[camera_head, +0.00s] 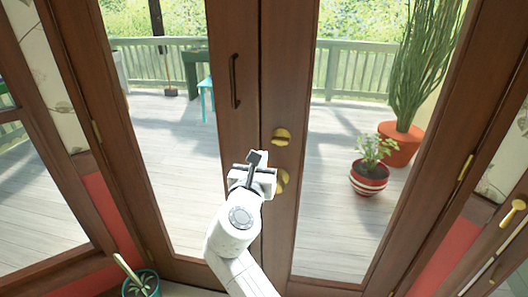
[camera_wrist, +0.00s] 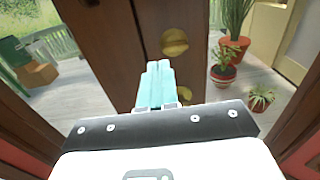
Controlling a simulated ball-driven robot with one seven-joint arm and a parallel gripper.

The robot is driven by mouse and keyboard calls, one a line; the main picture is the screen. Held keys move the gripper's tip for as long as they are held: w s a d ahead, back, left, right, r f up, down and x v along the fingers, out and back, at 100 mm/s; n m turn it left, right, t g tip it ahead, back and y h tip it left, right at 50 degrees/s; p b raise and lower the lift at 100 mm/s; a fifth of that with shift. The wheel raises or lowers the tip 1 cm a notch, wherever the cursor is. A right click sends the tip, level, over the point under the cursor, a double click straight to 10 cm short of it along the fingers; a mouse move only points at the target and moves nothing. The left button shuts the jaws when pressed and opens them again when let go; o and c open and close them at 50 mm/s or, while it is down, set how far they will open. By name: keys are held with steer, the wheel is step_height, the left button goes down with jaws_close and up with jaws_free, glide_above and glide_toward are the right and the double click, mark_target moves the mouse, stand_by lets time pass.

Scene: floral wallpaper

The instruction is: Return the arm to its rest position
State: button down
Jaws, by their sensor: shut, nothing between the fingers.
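My white arm reaches up from the bottom of the head view toward brown double doors with glass panes. My gripper (camera_head: 254,160) is in front of the meeting edge of the doors, near the brass fittings. In the wrist view my gripper's pale teal fingers (camera_wrist: 158,70) are pressed together with nothing between them. They point at the brown door frame, just below and beside a brass knob (camera_wrist: 174,42). Whether the fingertips touch the door cannot be told.
The doors carry an upper brass fitting (camera_head: 281,137), a lower one (camera_head: 281,180) partly behind my gripper, and a dark pull handle (camera_head: 235,81). A potted plant (camera_head: 139,283) stands low at left. Beyond the glass is a deck with a striped pot (camera_head: 369,178) and orange pot (camera_head: 400,145).

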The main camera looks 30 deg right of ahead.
steer(key=s+d+f+m+g+y, duration=0.2)
steer(key=s+d+f+m+g, duration=0.2)
steer(key=s+f+m, duration=0.55)
steer(key=s+d+f+m+g+y, duration=0.2)
steer(key=s+d+f+m+g, duration=0.2)
steer(key=s+f+m, duration=0.55)
steer(key=s+a+f+m+g+y, duration=0.1)
steer(key=s+f+m+y, duration=0.1)
steer(key=s, duration=0.5)
steer(key=s+a+f+m+g+y, duration=0.2)
steer(key=s+f+m, duration=0.2)
steer(key=s, duration=0.4)
steer(key=s+a+f+m+g+y, duration=0.1)
steer(key=s+f+m+g+y, duration=0.1)
steer(key=s+f, duration=0.3)
steer(key=s+m, duration=0.1)
steer(key=s, duration=0.2)
steer(key=shift+a+m+y, duration=0.25)
steer(key=shift+m+y, duration=0.15)
